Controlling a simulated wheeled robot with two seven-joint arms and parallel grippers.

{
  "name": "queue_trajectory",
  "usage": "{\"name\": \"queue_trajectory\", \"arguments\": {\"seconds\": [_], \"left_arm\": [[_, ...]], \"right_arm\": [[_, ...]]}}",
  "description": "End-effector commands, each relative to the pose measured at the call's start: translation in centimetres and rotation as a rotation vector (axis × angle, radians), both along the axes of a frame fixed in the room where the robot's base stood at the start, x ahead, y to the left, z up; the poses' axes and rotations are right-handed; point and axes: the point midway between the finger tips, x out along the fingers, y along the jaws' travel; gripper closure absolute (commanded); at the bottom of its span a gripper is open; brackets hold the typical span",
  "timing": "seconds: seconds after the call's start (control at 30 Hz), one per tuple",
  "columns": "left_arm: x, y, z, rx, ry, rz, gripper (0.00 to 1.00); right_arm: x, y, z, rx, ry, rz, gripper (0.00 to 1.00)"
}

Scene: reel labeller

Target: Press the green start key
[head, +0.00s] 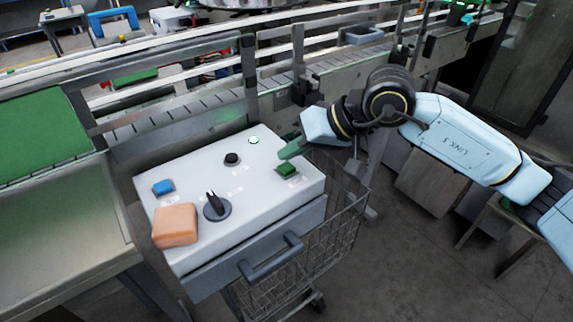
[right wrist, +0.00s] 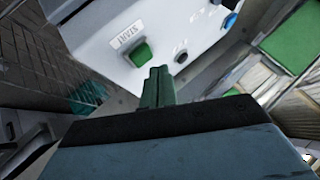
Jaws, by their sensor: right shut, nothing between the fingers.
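The green start key (head: 288,170) sits near the right edge of the white control panel (head: 205,165). In the right wrist view the green key (right wrist: 141,54) shows beside an upside-down START label (right wrist: 130,34). My right gripper (head: 289,151) has green fingers, shut and empty, and hangs just behind the key at the panel's right edge. In the right wrist view its shut fingertips (right wrist: 159,73) are just below and right of the key, with a visible gap in the picture. The height between them is hard to tell. My left gripper is in neither view.
The panel also carries a lit green lamp (head: 254,140), a black button (head: 232,159), a blue key (head: 162,187) and a dark rotary knob (head: 215,206). An orange block (head: 175,226) lies on its front left corner. A wire basket (head: 335,215) and conveyor (head: 350,63) are close by.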

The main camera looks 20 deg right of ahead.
Motion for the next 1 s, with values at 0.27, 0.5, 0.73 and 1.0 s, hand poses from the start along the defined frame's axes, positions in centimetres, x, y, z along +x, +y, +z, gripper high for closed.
{"name": "queue_trajectory", "arguments": {"seconds": [0.27,0.5,0.73,1.0], "left_arm": [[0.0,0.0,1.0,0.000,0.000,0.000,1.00],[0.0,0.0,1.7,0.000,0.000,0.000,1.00],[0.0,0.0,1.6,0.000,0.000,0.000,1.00],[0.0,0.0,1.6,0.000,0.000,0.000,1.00]], "right_arm": [[0.0,0.0,2.7,0.000,-0.004,0.000,1.00],[0.0,0.0,4.8,0.001,-0.001,0.001,1.00],[0.0,0.0,4.8,0.000,0.000,0.000,1.00],[0.0,0.0,4.8,0.001,0.000,0.001,1.00]]}}
